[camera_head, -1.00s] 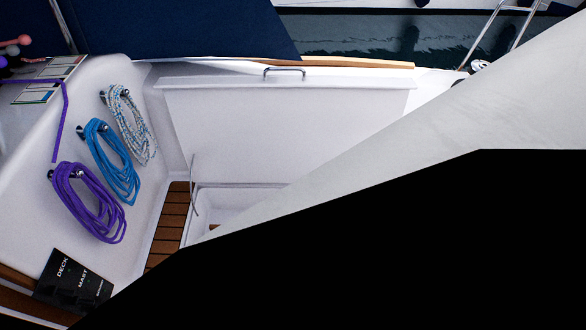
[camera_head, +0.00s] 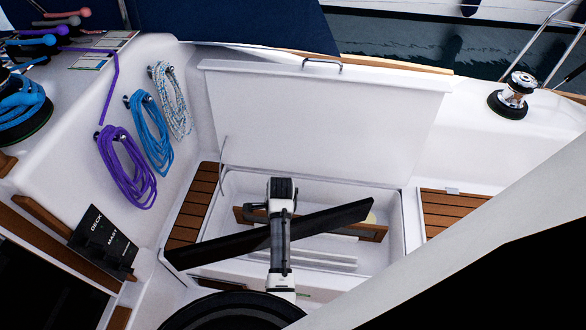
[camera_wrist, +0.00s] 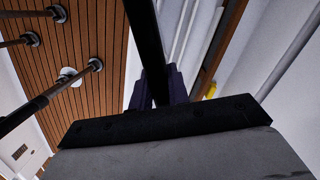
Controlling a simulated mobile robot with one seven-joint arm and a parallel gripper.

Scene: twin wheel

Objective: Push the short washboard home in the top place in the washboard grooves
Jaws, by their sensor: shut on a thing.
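A long dark board (camera_head: 335,217), seemingly the short washboard, crosses in front of the open locker in the head view, tilted with its right end higher. My gripper (camera_head: 280,236) is shut on it near the middle; its fingertips are hard to make out there. In the wrist view the board (camera_wrist: 147,40) shows nearly edge-on, running up from between the dark fingers (camera_wrist: 160,90). The companionway opening (camera_head: 40,290) is the dark area at the lower left, with wooden trim (camera_head: 50,222) beside it. The board is well apart from it. The grooves themselves cannot be made out.
The open locker (camera_head: 400,240) holds a brown wooden board (camera_head: 372,232); its white lid (camera_head: 320,115) stands raised. Coiled ropes (camera_head: 125,170) hang on the left wall near a black labelled panel (camera_head: 103,240). A winch (camera_head: 512,95) stands at right. A pale boom-like shape (camera_head: 480,220) blocks the lower right.

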